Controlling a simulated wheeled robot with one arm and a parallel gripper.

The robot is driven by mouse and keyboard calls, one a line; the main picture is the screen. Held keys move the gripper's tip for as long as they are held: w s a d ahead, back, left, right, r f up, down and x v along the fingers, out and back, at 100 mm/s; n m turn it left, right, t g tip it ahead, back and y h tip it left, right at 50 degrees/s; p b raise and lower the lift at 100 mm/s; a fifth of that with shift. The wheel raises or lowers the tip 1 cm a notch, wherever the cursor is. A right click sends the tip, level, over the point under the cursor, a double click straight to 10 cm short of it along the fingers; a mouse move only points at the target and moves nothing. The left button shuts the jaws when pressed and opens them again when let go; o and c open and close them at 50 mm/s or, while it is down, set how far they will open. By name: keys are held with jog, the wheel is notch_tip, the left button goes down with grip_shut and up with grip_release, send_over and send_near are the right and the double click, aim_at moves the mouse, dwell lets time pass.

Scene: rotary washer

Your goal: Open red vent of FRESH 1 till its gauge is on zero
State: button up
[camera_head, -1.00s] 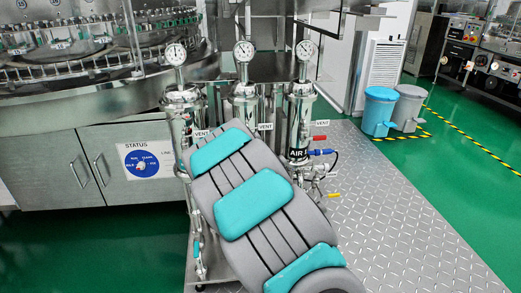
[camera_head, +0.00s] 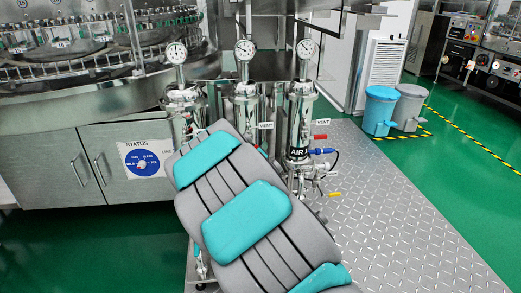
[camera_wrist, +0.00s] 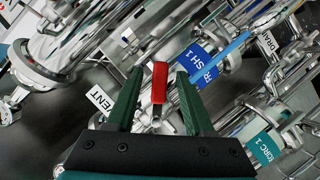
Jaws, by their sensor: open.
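The red vent handle (camera_wrist: 159,82) stands between the two green fingers of my gripper (camera_wrist: 160,74) in the wrist view. The fingers are open on either side of it, and I see a gap on both sides. A VENT tag (camera_wrist: 101,98) lies to the left. In the head view my arm hides the gripper and this handle. Three gauges stand on the housings: left (camera_head: 176,53), middle (camera_head: 245,50) and right (camera_head: 306,48). I cannot tell which belongs to FRESH 1, and their readings are too small to read surely.
A teal CIRC 1 label (camera_wrist: 263,148) and a DRAIN tag (camera_wrist: 267,43) mark nearby piping. The metal floor plate (camera_head: 400,210) at right is clear.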

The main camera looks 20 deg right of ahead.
jog(key=shift+v, duration=2)
jog(key=shift+c, duration=0.3)
